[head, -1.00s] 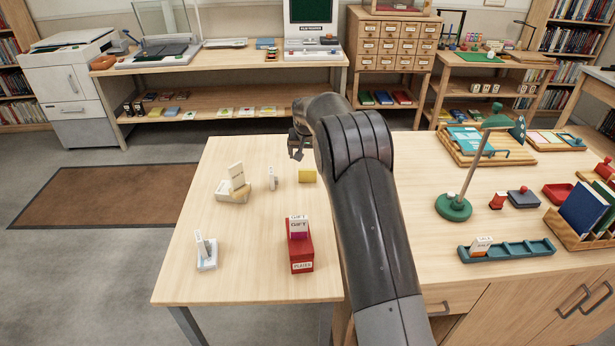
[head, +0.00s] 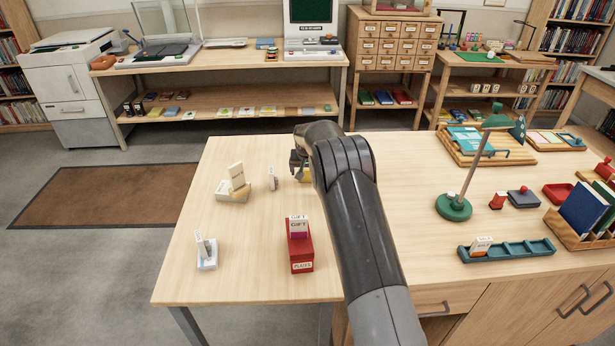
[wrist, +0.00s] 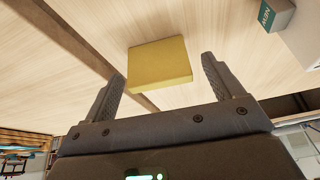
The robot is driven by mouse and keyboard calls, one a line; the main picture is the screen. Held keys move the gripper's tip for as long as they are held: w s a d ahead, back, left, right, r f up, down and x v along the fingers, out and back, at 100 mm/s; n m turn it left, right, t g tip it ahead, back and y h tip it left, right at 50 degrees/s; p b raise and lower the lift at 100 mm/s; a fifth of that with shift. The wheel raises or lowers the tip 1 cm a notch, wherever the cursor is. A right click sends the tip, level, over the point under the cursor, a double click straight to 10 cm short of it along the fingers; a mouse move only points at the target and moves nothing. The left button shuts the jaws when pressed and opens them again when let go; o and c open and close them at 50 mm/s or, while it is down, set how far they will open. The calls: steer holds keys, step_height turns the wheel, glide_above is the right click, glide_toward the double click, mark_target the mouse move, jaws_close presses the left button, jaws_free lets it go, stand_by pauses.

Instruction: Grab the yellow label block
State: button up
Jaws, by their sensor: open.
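The yellow label block (wrist: 160,64) lies on the wooden table (wrist: 100,18). In the wrist view it sits just beyond and between the two fingertips of my gripper (wrist: 162,75), which is open and empty. In the head view only a small part of the yellow block (head: 301,175) shows, mostly hidden by my gripper (head: 297,165) and arm. The gripper does not appear closed on it.
A white block with a teal "NEW" label (wrist: 272,14) stands to the right in the wrist view. A red box with "GIFT" cards (head: 300,249), a cream holder (head: 233,192) and a white card stand (head: 206,258) are on the table. A green lamp (head: 454,207) stands to the right.

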steer(key=shift+c, duration=0.3)
steer(key=c, duration=1)
steer(key=shift+r, duration=0.15)
